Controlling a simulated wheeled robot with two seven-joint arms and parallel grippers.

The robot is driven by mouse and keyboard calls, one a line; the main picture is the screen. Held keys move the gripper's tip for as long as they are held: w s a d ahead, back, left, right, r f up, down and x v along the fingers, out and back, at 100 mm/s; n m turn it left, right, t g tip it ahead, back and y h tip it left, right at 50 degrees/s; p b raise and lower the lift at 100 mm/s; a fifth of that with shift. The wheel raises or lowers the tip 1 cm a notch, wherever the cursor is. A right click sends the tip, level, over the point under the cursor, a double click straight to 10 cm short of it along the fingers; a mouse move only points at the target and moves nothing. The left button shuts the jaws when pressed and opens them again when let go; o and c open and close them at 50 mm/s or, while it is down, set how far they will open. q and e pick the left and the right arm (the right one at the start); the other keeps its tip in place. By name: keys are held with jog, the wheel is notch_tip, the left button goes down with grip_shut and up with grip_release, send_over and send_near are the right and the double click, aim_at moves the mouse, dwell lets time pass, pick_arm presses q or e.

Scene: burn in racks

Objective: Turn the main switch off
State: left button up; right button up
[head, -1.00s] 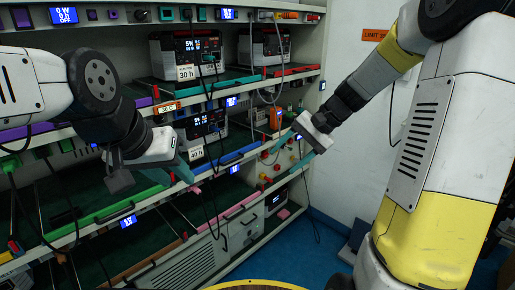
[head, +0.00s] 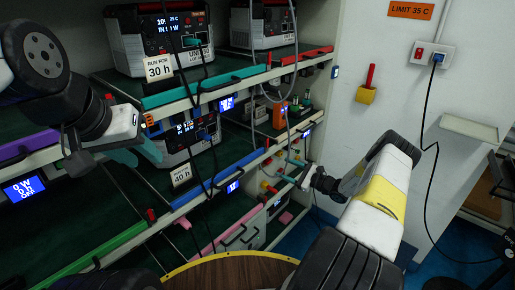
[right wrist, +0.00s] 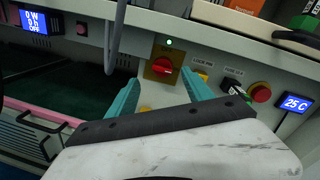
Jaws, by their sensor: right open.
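The main switch (right wrist: 163,69), a red rotary knob on a yellow plate, shows in the right wrist view with its handle roughly level. A green lamp (right wrist: 169,43) glows just above it. My right gripper (right wrist: 161,92) is open, its teal fingers apart on either side below the knob, with nothing between them. In the head view my right gripper (head: 304,178) is at the right end of the rack, and the switch is hard to make out there. My left gripper (head: 138,155) looks open and empty in front of the left shelves.
A red push button (right wrist: 261,92), a black switch (right wrist: 233,87) and a 25 C display (right wrist: 293,103) sit right of the knob. A grey cable (right wrist: 116,38) hangs at its left. A wall socket (head: 432,55) and a yellow holder (head: 366,95) are on the right wall.

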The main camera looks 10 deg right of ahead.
aim_at(268, 161)
jog(key=x, duration=0.8)
jog(key=shift+w+d+f, duration=0.25)
jog(key=shift+d+f, duration=0.05)
grip_shut()
